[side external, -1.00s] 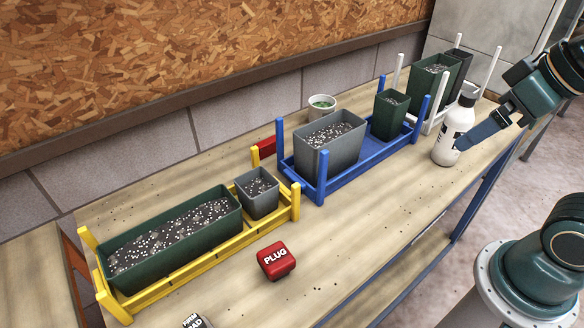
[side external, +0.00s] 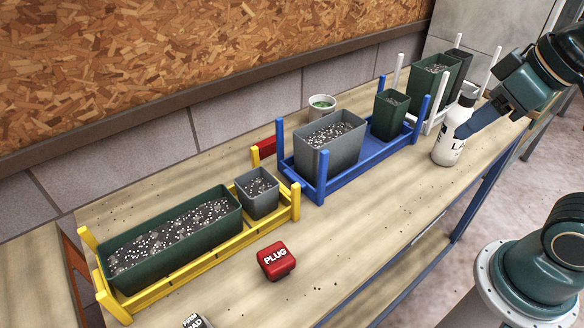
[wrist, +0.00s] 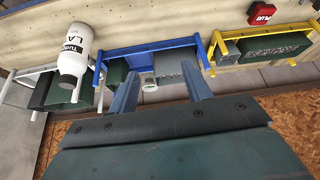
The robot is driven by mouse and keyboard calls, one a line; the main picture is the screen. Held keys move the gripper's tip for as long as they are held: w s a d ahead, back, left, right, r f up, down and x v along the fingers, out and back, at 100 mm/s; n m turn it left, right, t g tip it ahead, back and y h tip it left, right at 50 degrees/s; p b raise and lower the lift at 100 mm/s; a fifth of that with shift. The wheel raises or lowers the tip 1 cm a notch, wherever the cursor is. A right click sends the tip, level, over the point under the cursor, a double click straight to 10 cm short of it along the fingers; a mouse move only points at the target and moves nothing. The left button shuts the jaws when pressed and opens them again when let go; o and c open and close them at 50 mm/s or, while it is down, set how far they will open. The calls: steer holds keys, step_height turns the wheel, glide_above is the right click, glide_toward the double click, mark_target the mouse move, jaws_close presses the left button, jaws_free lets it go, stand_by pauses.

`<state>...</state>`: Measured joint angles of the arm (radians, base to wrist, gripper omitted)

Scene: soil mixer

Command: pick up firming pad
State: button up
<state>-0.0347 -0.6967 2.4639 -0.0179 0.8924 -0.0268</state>
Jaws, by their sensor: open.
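The firming pad (side external: 195,322) is a small grey block with dark and white lettering at the bottom edge of the side view, partly cut off by the frame. It does not show in the wrist view. My gripper (side external: 462,134) is at the right of the side view, beside the white bottle, far from the pad. In the wrist view my gripper's two fingers (wrist: 160,90) stand apart with nothing held between them. Part of the gripper is close to the bottle in the side view, and I cannot tell whether they touch.
A white labelled bottle (side external: 449,148) stands near my gripper. A red PLUG block (side external: 276,261) lies on the bench. Yellow (side external: 296,203), blue (side external: 322,172) and white (side external: 491,70) racks hold pots of soil along the back. The front bench strip is mostly clear.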

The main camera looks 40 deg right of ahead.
steer(key=w+a+r+n+g+y, duration=0.1)
steer(key=w+a+n+y, duration=0.1)
steer(key=w+a+n, duration=0.45)
steer(key=n+g+y, duration=0.2)
steer(key=n+g, duration=0.3)
steer(key=n, duration=0.8)
glide_above(193, 323)
steer(key=d, duration=0.4)
step_height(193, 323, down, 11)
steer(key=shift+m, duration=0.25)
steer(key=shift+w+x, duration=0.1)
steer(key=shift+x, duration=2)
steer(key=shift+w+x, duration=0.15)
steer(key=shift+x, duration=2)
steer(key=shift+f, duration=0.1)
steer(key=shift+x, duration=2.55)
steer(key=shift+d, duration=0.1)
